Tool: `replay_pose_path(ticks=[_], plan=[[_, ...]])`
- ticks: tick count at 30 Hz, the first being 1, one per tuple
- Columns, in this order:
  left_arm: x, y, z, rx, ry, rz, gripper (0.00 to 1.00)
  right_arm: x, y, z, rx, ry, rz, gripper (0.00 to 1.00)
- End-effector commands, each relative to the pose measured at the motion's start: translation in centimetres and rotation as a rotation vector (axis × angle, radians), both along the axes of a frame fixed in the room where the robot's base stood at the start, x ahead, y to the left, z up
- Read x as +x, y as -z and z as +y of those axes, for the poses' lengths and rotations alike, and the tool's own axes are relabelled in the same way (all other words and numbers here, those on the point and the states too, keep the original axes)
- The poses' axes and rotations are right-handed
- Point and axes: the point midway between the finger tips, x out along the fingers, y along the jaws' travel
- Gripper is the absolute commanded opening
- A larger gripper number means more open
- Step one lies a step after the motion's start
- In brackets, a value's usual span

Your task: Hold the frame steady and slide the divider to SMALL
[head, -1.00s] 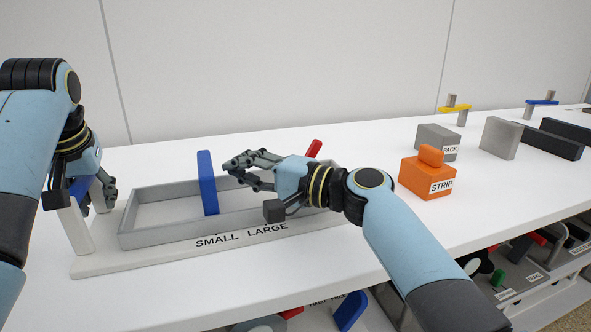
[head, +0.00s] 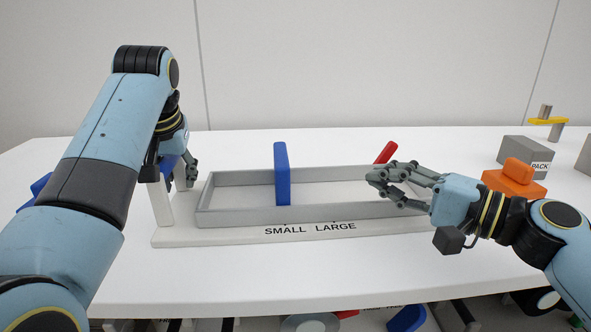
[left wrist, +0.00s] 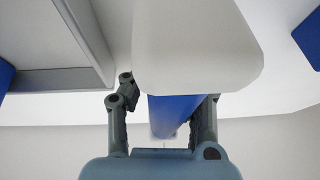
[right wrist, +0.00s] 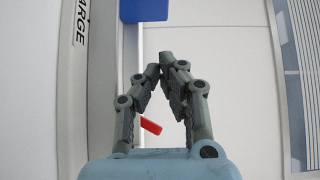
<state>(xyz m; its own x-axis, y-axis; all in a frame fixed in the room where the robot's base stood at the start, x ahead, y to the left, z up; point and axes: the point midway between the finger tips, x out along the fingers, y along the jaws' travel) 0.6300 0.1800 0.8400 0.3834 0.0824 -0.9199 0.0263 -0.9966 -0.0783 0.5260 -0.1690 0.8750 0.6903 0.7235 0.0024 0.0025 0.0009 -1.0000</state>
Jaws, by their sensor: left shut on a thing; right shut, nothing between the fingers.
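The grey rectangular frame (head: 225,221) lies on a pale base plate on the white table. The blue divider (head: 282,178) stands upright across it, in line with the SMALL mark. Its blue end also shows at the top of the right wrist view (right wrist: 143,9). My left gripper (head: 191,172) is at the frame's left end, shut on a blue handle (left wrist: 170,112) by a white post (head: 161,202). The post's pale block hides part of the handle in the left wrist view. My right gripper (head: 374,177) is shut and empty near the frame's right end, apart from the divider.
A red lever (head: 386,152) sticks up behind the frame's right end, close to my right gripper. An orange STRIP block (head: 513,180) and a grey PACK block (head: 522,152) stand to the right. The table in front of the base plate is clear.

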Motion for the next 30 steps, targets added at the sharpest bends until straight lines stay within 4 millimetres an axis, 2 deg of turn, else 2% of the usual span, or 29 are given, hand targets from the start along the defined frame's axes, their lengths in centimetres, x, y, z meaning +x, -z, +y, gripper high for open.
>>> replay_pose_path(ticks=[1,3,4,10,16,20,23,30], plan=[[-0.4,0.8,-0.1,-0.001,0.004,0.019,0.0,0.0,0.1,0.0,0.0,0.0,0.0,0.0],[-0.4,0.8,-0.1,-0.001,0.004,0.019,0.0,0.0,0.1,0.0,0.0,0.0,0.0,0.0],[-0.2,0.5,-0.3,-0.007,0.003,0.012,0.3,0.0,0.1,0.0,0.0,0.0,0.0,0.0],[-0.1,0.3,-0.2,-0.004,0.002,0.007,0.55,0.0,0.1,0.0,0.0,0.0,0.0,0.0],[-0.2,0.5,0.1,0.004,0.002,0.011,0.55,0.0,0.0,0.0,0.0,0.0,0.0,0.0],[-0.3,-0.1,0.0,0.003,0.001,0.007,0.55,0.0,0.0,0.0,0.0,0.0,0.0,0.0],[-0.7,-1.5,-0.2,0.001,0.002,0.004,0.55,0.0,0.0,0.0,0.0,0.0,0.0,0.0],[-2.7,-6.5,-0.7,-0.002,0.002,0.0,0.55,0.0,0.0,0.0,0.0,0.0,0.0,0.0]])
